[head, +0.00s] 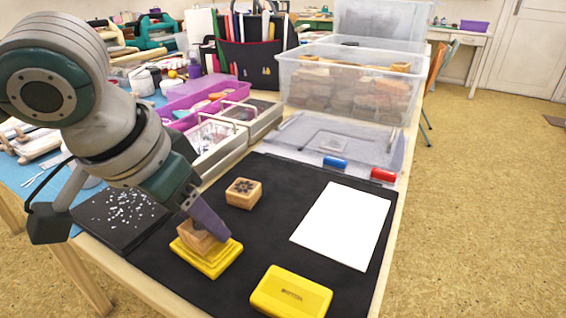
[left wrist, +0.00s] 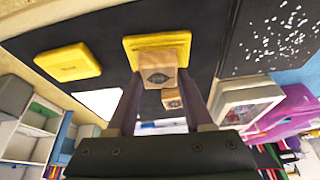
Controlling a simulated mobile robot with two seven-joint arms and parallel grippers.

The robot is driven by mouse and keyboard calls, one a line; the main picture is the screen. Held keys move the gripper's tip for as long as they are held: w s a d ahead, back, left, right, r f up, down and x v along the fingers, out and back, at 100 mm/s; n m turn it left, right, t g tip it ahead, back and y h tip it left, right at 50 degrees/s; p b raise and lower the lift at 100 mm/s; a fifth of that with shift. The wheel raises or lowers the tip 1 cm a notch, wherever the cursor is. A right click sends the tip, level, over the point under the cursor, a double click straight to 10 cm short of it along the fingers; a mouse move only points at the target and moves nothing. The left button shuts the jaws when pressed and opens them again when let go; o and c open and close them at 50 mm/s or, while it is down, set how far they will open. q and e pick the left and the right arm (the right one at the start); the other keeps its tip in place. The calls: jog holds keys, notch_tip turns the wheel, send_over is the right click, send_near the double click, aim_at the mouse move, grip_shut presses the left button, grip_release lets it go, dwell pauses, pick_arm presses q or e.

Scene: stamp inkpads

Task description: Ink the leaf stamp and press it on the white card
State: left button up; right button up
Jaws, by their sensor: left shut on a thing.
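My left gripper (head: 206,222) is shut on a wooden stamp block (head: 196,240). The block sits over a yellow inkpad (head: 222,262) and seems to touch it, though the contact edge is partly hidden. In the left wrist view the held block (left wrist: 158,77) shows a dark leaf-like mark on its top, between the two fingers, with the yellow pad (left wrist: 145,42) beyond it. A second wooden stamp (head: 243,193) with a dark flower-like mark stands on the black mat (head: 280,240). The blank white card (head: 343,225) lies flat on the mat to the right. My right gripper is not in view.
A second yellow inkpad (head: 290,293), apparently closed, lies near the front. A blue piece (head: 335,162) and a red piece (head: 383,175) lie behind the card. Grey-edged trays (head: 215,143) and a clear bin (head: 350,82) stand behind. The mat between pad and card is clear.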

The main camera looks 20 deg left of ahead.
pick_arm(q)
jog(key=shift+s+f, duration=0.1)
jog(key=shift+f, duration=0.05)
dwell(1.3)
jog(key=shift+p, duration=0.35)
jog(key=shift+r+p, duration=0.7)
jog(key=shift+p, duration=0.35)
notch_tip(320, 180, up, 6)
jog(key=p, duration=0.7)
jog(key=shift+f, duration=0.2)
